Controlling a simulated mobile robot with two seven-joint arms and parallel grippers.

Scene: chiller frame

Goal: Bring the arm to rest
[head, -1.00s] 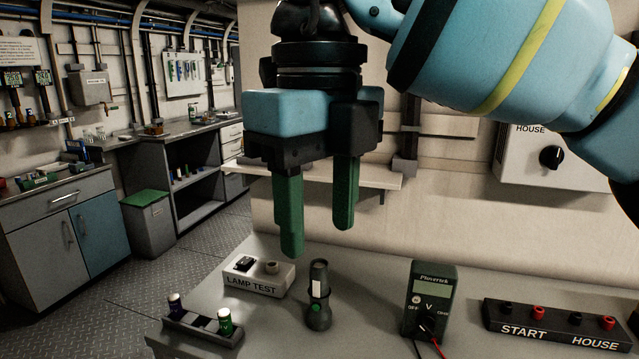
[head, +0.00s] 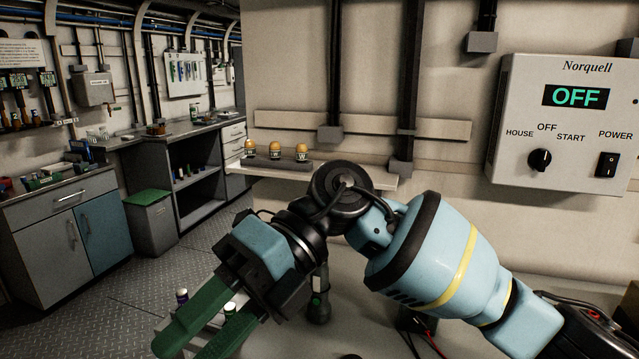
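My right arm (head: 420,255) comes in from the right, folded low over the bench. Its gripper (head: 188,348) has green fingers pointing down and left toward the bottom edge. The fingers are apart with nothing seen between them, though their tips are near the frame's edge. The gripper is in front of the battery holder area and hides most of it. My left gripper is not in view.
A dark flashlight (head: 319,305) stands on the bench behind the wrist. A purple battery (head: 181,296) and a green battery (head: 229,311) show beside the fingers. A control box (head: 560,120) reading OFF is on the wall.

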